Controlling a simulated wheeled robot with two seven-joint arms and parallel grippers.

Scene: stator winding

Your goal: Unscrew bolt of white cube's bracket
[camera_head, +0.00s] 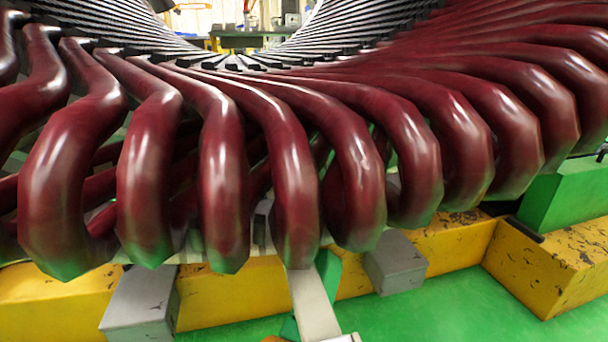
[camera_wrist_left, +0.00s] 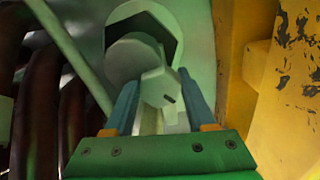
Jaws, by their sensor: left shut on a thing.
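In the left wrist view, my left gripper (camera_wrist_left: 159,80) has its two blue-grey fingers on either side of a pale, hexagonal bolt (camera_wrist_left: 158,90) with a small dark mark on its face. It is shut on this bolt. Behind the bolt, a pale round piece (camera_wrist_left: 133,59) sits in front of a dark, angular recess in a pale green-grey surface (camera_wrist_left: 194,38), perhaps the bracket. In the head view, neither gripper can be made out clearly. A white cube cannot be told for sure; grey-white blocks (camera_head: 143,303) show under the coils. My right gripper is not in view.
Thick dark red coils (camera_head: 290,150) fill the head view and overhang the blocks. A worn yellow frame (camera_head: 545,265) runs below, and it stands close on the right in the wrist view (camera_wrist_left: 295,90). Green floor (camera_head: 470,310) is free at the front right.

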